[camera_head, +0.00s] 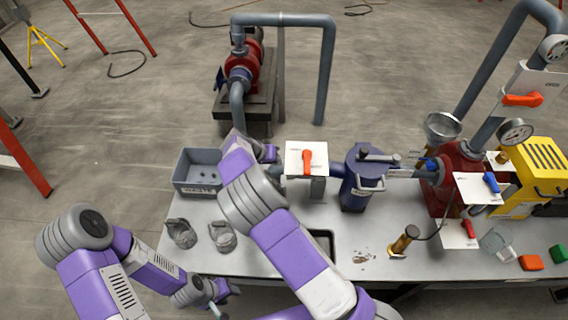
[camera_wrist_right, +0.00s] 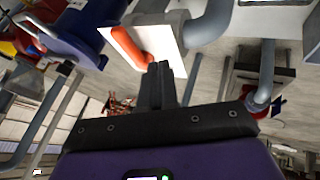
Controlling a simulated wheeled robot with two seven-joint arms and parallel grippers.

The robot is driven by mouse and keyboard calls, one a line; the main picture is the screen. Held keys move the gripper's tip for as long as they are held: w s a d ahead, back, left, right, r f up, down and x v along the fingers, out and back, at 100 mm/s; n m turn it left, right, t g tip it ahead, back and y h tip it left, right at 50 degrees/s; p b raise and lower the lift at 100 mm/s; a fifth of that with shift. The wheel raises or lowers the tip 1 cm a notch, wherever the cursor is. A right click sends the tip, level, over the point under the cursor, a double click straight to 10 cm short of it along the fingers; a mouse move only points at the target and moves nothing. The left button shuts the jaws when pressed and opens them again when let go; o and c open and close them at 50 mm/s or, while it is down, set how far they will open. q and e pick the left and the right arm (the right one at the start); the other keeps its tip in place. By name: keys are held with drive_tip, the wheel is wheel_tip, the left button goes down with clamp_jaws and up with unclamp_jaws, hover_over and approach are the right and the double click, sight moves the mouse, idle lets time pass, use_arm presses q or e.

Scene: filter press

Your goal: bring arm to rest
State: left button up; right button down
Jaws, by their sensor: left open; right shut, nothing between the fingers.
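My right arm crosses the table from the bottom centre of the head view. Its gripper (camera_head: 268,152) is shut and empty, just left of a white plate (camera_head: 294,148) with an orange valve handle (camera_head: 308,161). In the right wrist view the closed fingers (camera_wrist_right: 160,70) point towards the white plate and the orange handle (camera_wrist_right: 128,46); whether they touch is hard to tell. My left gripper (camera_head: 218,298) is low at the table's front left edge, open, partly hidden, with nothing seen in it.
A grey waste bin (camera_head: 188,188) and two grey ring-shaped parts (camera_head: 182,233) lie near my right forearm. A blue filter vessel (camera_head: 358,190) stands right of the plate. The red pump (camera_head: 462,165), yellow unit (camera_head: 540,168) and pipes crowd the right. Open floor lies beyond the table (camera_head: 300,262).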

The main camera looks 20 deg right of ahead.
drive_tip(key=shift+v, duration=1.45)
drive_tip(key=s+d+f+n+g+y, duration=0.1)
drive_tip(key=s+d+f+g+y, duration=0.1)
drive_tip(key=s+f, duration=0.6)
drive_tip(key=s+d+f+g+y, duration=0.1)
drive_tip(key=s+d+f+y, duration=0.3)
drive_tip(key=f, duration=0.8)
drive_tip(key=s+a+f+y, duration=0.1)
drive_tip(key=s+a, duration=0.2)
drive_tip(key=s, duration=0.3)
drive_tip(key=s+a+f+y+b, duration=0.1)
drive_tip(key=s+a+y, duration=0.1)
drive_tip(key=s, duration=0.5)
drive_tip(key=s+a+f+n+y, duration=0.1)
drive_tip(key=s+a+y, duration=0.1)
drive_tip(key=s+a, duration=0.2)
drive_tip(key=s, duration=0.2)
drive_tip(key=shift+s+a+t+b, duration=0.35)
drive_tip(key=shift+s+t, duration=0.05)
